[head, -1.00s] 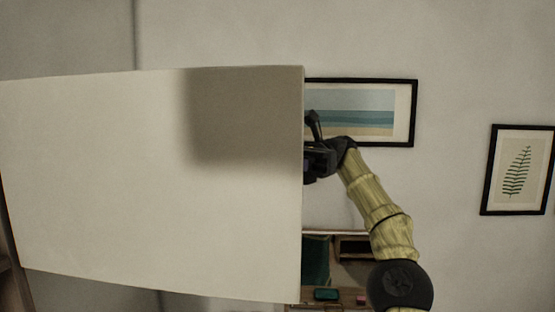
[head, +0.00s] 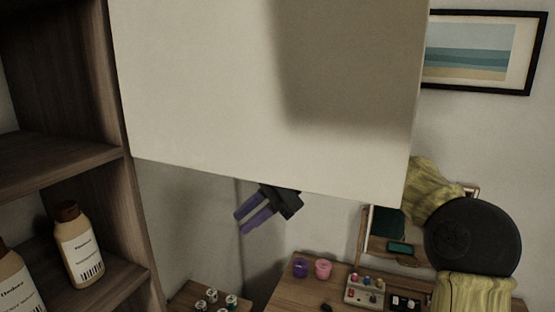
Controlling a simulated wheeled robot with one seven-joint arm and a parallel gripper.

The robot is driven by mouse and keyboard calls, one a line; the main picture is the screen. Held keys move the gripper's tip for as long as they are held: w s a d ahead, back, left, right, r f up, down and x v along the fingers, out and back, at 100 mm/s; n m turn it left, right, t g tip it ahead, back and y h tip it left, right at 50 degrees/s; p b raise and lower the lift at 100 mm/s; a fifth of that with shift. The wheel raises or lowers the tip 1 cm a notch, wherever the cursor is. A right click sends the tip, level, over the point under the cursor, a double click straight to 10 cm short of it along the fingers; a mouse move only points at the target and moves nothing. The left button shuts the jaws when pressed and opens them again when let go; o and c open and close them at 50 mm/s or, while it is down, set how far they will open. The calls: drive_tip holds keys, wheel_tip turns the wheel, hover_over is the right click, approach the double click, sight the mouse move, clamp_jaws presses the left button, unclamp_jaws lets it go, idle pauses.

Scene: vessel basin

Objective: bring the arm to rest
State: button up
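My gripper (head: 240,222) shows below the lower edge of a large pale panel (head: 200,90). Its two purple fingers point down and left, with a gap between them and nothing held. The panel hides the middle of my arm. My arm (head: 430,185) comes out again at the panel's lower right corner, beside a black round joint (head: 472,237). I cannot tell whether the arm touches the panel.
A wooden shelf (head: 60,165) at left holds bottles (head: 78,245). Below stands a wooden desk (head: 290,293) with a purple cup (head: 300,268), a pink cup (head: 323,269) and a tray (head: 366,293). Small jars (head: 212,296) stand left. A framed picture (head: 485,50) hangs behind.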

drive_tip(key=s+d+f+n+t+h+b, duration=0.1)
drive_tip(key=s+d+f+n+h+b, duration=0.15)
drive_tip(key=f, duration=0.85)
drive_tip(key=s+d+f+n+t+h+b, duration=0.1)
drive_tip(key=s+d+f+n+t+h, duration=0.15)
drive_tip(key=f, duration=0.75)
drive_tip(key=s+d+f+n+t+h+b, duration=0.1)
drive_tip(key=s+d+f+n+h+b, duration=0.1)
drive_tip(key=s+d+f, duration=0.3)
drive_tip(key=s+d+f+n+t+h+b, duration=0.1)
drive_tip(key=s+d+f+n+h+b, duration=0.1)
drive_tip(key=s+d+f+n, duration=0.3)
drive_tip(key=s+d+f+h, duration=0.1)
drive_tip(key=d+f, duration=0.3)
drive_tip(key=d, duration=0.2)
drive_tip(key=shift+s+b, duration=0.3)
drive_tip(key=shift+b, duration=0.1)
drive_tip(key=shift+a, duration=0.1)
